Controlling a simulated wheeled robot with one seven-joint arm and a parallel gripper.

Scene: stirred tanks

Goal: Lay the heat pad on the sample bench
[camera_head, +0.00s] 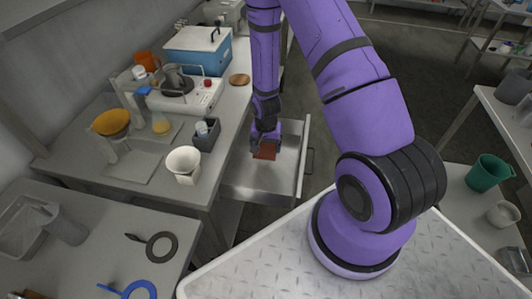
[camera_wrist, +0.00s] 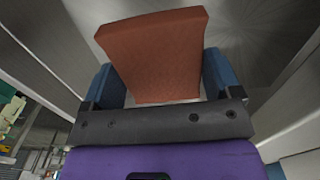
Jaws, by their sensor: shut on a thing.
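A flat reddish-brown pad, which looks like the heat pad (camera_head: 266,152), is between the fingers of my gripper (camera_head: 262,142). In the wrist view the heat pad (camera_wrist: 155,55) fills the gap between two blue fingers, and my gripper (camera_wrist: 162,78) is shut on it. The gripper points down over or inside an open metal drawer (camera_head: 285,165); I cannot tell whether the pad touches the drawer floor. A grey bench (camera_head: 128,163) with lab ware is to the left of the drawer. I see no label telling which bench is the sample bench.
The bench carries a white cup (camera_head: 184,163), a dark small holder (camera_head: 207,135), a stirrer hotplate (camera_head: 187,95), a blue box (camera_head: 198,50) and a brown round disc (camera_head: 240,79). A green cup (camera_head: 487,173) stands at right.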

